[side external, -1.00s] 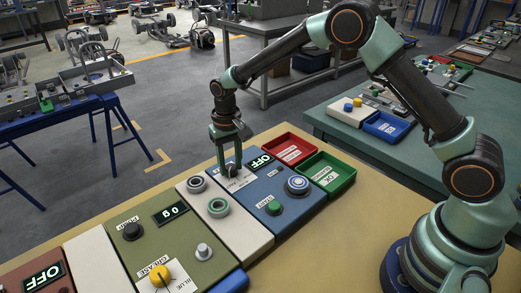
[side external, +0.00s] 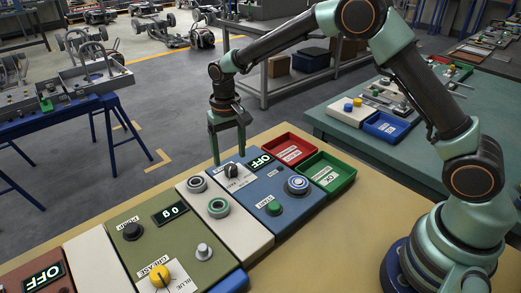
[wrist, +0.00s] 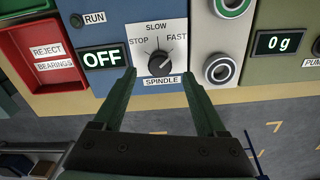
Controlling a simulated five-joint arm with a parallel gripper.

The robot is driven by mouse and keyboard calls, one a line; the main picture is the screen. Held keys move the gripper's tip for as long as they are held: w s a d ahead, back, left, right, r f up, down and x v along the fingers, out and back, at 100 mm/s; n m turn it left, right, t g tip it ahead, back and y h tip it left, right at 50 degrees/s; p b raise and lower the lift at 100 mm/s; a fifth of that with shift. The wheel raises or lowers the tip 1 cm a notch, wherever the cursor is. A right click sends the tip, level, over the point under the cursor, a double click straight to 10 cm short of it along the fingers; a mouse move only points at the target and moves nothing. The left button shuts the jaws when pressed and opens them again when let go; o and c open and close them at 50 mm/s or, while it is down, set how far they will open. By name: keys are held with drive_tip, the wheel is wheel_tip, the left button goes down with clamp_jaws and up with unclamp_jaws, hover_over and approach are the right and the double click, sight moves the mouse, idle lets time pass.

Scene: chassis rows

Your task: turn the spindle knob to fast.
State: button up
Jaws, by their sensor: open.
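The spindle knob (side external: 232,171) is a dark round knob on a white plate on the blue panel. In the wrist view the knob (wrist: 160,63) sits below the words STOP, SLOW and FAST and above the SPINDLE label; I cannot clearly tell which word its pointer faces. My gripper (side external: 229,158) is open and empty, above the knob and apart from it. In the wrist view its two fingers (wrist: 161,76) stand on either side of the knob's lower edge. The display (wrist: 102,57) beside the knob reads OFF.
The blue panel also has a green START button (side external: 274,208) and a blue-ringed button (side external: 297,185). Ringed sockets (side external: 218,207) sit on the pale strip beside it. A red bin (side external: 288,150) and a green bin (side external: 328,174) stand at the panel's far end.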

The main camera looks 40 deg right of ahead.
sight(231, 167)
wheel_tip(231, 167, up, 9)
drive_tip(key=shift+f, duration=0.2)
idle(0.3)
